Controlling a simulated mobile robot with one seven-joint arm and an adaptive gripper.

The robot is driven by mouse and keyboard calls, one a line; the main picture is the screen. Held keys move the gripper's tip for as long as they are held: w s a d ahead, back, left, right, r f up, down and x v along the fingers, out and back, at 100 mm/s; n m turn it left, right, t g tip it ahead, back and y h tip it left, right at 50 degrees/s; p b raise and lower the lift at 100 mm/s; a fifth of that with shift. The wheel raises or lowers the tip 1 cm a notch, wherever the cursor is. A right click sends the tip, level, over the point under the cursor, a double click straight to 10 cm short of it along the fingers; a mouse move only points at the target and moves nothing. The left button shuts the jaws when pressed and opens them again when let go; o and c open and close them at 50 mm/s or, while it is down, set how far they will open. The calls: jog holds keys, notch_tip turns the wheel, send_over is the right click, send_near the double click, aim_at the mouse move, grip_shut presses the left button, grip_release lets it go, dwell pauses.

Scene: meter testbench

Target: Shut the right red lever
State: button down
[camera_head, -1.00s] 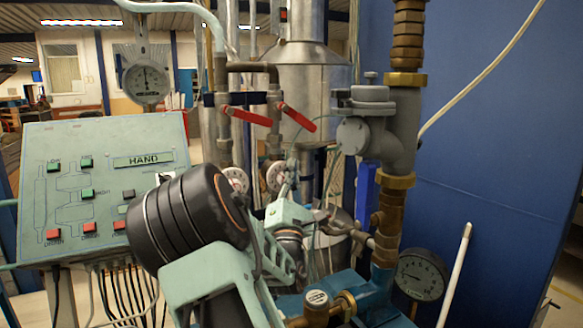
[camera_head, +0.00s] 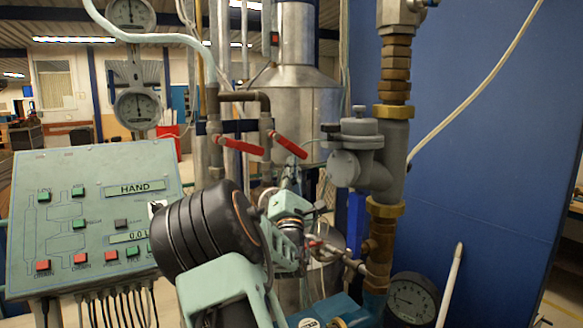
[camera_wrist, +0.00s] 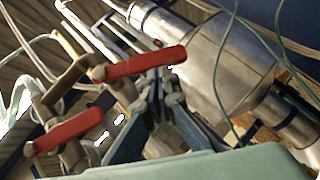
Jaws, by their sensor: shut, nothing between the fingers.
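The right red lever (camera_head: 289,145) is on a pipe in front of the silver tank, sloping down to the right. The left red lever (camera_head: 241,146) is beside it, tilted slightly down to the right. In the wrist view the right lever (camera_wrist: 140,64) crosses just beyond my fingertips, and the left lever (camera_wrist: 64,131) is lower left. My gripper (camera_head: 290,175) is just below the free end of the right lever. In the wrist view my gripper (camera_wrist: 168,82) is shut and empty, its fingertips close to the lever. I cannot tell whether they touch it.
A green control panel (camera_head: 90,215) stands at the left. A grey and brass valve pipe (camera_head: 388,150) rises close on the right of my gripper. Round gauges (camera_head: 138,108) hang at upper left, and another gauge (camera_head: 412,299) is at lower right. A blue wall (camera_head: 490,150) is behind.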

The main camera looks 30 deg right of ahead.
jog(key=shift+s+d+r+n+t+y+b, duration=0.1)
jog(key=shift+d+r+n+t+y+b, duration=0.2)
jog(key=shift+n+t+y+b, duration=0.65)
jog(key=shift+w+d+r+n+t+y+b, duration=0.1)
jog(key=shift+d+r+n+t+y+b, duration=0.25)
jog(key=shift+n+b, duration=1.25)
jog(key=shift+s+d+r+n+t+y+b, duration=0.15)
jog(key=shift+d+n+t+y+b, duration=0.5)
jog(key=shift+b, duration=1.2)
jog(key=shift+a, duration=0.2)
